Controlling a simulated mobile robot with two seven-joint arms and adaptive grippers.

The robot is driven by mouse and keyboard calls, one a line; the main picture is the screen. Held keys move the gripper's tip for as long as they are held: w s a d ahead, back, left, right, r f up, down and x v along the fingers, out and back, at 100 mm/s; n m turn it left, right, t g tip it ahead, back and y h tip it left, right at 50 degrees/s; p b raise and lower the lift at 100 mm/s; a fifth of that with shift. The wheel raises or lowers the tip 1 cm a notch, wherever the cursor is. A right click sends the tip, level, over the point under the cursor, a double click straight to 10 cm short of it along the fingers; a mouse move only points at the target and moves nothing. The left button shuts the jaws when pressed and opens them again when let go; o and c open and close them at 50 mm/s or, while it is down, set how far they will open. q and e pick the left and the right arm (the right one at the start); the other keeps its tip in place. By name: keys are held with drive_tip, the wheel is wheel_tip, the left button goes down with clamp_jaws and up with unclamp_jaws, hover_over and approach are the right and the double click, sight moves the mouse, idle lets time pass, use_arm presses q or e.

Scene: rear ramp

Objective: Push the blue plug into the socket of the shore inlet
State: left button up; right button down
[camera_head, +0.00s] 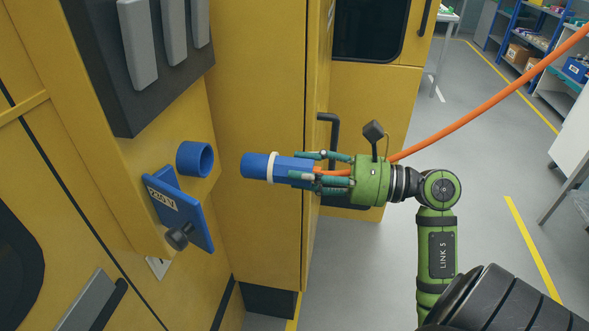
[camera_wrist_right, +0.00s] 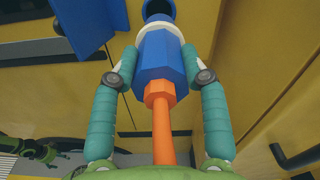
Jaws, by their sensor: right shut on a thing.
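The blue plug (camera_head: 280,168) has a white ring and an orange cable at its back end. My right gripper (camera_head: 308,168) is shut on the plug's rear body and holds it roughly level. In the right wrist view the gripper's teal fingers (camera_wrist_right: 162,75) press both sides of the plug (camera_wrist_right: 160,65). The shore inlet's blue round socket (camera_head: 195,159) sticks out of the yellow panel to the left of the plug, with a clear gap between them. In the right wrist view the socket (camera_wrist_right: 158,8) shows its dark opening just beyond the plug's front.
The inlet's blue lid (camera_head: 180,212) hangs open below the socket. The orange cable (camera_head: 490,100) runs up to the right. A yellow cabinet wall (camera_head: 255,120) with a black handle (camera_head: 328,128) stands behind the plug. Grey floor (camera_head: 490,240) is open on the right.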

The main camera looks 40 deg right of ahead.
sight(275, 169)
drive_tip(key=shift+s+d, duration=0.1)
drive_tip(key=shift+s, duration=0.05)
drive_tip(key=shift+f+b, duration=0.1)
drive_tip(key=shift+b, duration=0.3)
drive_tip(key=shift+w+a, duration=0.2)
drive_tip(key=x, duration=0.3)
drive_tip(key=shift+w+a, duration=0.15)
drive_tip(key=shift+x, duration=0.75)
use_arm(q)
drive_tip(key=shift+s+d+f, duration=0.5)
drive_tip(key=shift+s+f, duration=0.2)
drive_tip(key=shift+s, duration=0.05)
use_arm(e)
drive_tip(key=shift+w+a, duration=0.15)
drive_tip(key=shift+w, duration=0.05)
use_arm(q)
drive_tip(key=shift+f+b, duration=0.5)
drive_tip(key=shift+b, duration=0.25)
